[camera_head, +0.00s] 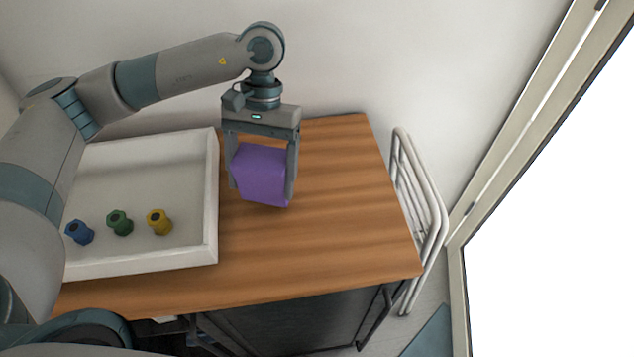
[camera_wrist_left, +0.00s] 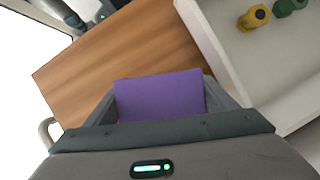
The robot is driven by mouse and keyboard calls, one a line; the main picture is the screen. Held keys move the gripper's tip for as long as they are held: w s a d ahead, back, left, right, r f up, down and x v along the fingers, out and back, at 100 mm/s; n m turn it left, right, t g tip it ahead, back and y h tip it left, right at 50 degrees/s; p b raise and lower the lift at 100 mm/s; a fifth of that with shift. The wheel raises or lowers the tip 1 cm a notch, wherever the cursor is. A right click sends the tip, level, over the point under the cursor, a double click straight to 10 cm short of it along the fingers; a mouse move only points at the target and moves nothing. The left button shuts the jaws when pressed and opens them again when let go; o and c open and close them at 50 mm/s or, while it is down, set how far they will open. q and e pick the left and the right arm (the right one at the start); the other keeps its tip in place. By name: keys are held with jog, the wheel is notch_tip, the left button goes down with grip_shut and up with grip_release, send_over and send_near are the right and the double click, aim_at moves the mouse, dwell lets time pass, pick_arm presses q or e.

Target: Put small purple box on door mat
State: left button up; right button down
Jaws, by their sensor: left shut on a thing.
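The small purple box (camera_head: 262,175) is between the fingers of my left gripper (camera_head: 262,180), which is shut on it. The gripper points down over the wooden table, to the right of the white tray. I cannot tell for sure whether the box touches the table top. In the left wrist view the purple box (camera_wrist_left: 160,97) fills the space between the fingers. A blue-grey flat patch (camera_head: 430,335) on the floor at the bottom right may be the door mat; only part of it shows. My right gripper does not show.
The wooden table (camera_head: 340,230) is bare to the right of the box. The white tray (camera_head: 212,200) holds a blue, a green and a yellow nut-like part (camera_head: 159,221). A white metal rack (camera_head: 425,205) stands at the table's right side. A bright doorway (camera_head: 560,230) is further right.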

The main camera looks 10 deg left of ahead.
pick_arm(q)
jog(key=shift+s, duration=0.1)
jog(key=shift+d+r+n+h, duration=0.1)
jog(key=shift+d+n+h, duration=0.2)
jog(key=shift+d+n, duration=0.4)
jog(key=d+r+n+t+h, duration=0.1)
jog(key=d+r+n+t, duration=0.2)
jog(key=d+n, duration=0.5)
jog(key=d+r+n+t+h+b, duration=0.1)
jog(key=d+r+n, duration=0.4)
jog(key=n, duration=0.8)
jog(key=d+t+h, duration=0.1)
jog(key=d+t, duration=0.1)
jog(key=d, duration=0.1)
jog(key=shift+s+d+h, duration=0.15)
jog(key=shift+s+h, duration=0.15)
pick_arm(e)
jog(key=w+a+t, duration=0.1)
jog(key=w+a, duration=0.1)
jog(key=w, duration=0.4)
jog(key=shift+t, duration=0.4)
pick_arm(q)
jog(key=shift+f, duration=0.1)
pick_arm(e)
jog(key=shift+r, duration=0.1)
